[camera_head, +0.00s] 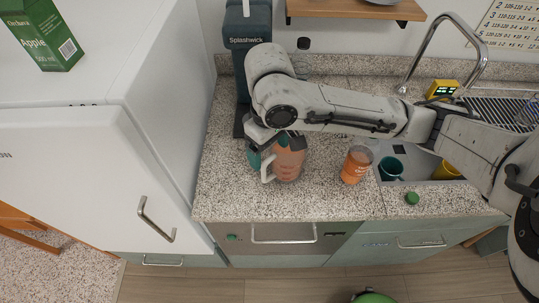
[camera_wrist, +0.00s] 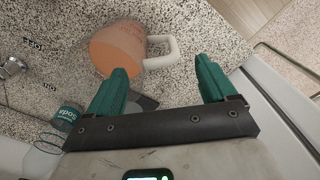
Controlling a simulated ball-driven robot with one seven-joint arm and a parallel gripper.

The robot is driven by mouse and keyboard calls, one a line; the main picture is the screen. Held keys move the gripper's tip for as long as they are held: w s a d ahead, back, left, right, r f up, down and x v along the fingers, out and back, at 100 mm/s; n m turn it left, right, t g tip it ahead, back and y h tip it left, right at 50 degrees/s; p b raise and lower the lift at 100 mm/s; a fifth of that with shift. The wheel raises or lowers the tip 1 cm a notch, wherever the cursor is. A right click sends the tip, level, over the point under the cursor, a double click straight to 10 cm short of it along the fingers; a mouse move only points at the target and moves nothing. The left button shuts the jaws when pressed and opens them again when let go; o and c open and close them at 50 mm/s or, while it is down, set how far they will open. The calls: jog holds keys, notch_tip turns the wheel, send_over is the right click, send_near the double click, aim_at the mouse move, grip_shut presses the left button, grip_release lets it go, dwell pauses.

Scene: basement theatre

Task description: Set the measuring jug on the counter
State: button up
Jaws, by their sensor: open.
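The measuring jug (camera_head: 288,160), a clear vessel with orange contents and a pale handle, stands on the speckled counter (camera_head: 322,205) in the head view. In the wrist view the jug (camera_wrist: 118,48) is beyond the fingertips, its white handle pointing right. My gripper (camera_head: 268,150) is beside the jug's left side, over the counter. In the wrist view my gripper (camera_wrist: 162,78) has its two green fingers wide apart with nothing between them. The handle lies just ahead of the gap. The arm hides part of the jug's top in the head view.
A dark Splashwick machine (camera_head: 248,50) stands behind the gripper. An orange-filled glass (camera_head: 356,164) and a green lid (camera_head: 412,198) are to the right, near the sink (camera_head: 425,165) with mugs. A white fridge (camera_head: 100,170) borders the counter's left. The front counter is mostly clear.

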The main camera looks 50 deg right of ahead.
notch_tip(320, 180, up, 8)
jog(key=shift+r, duration=0.25)
dwell(1.5)
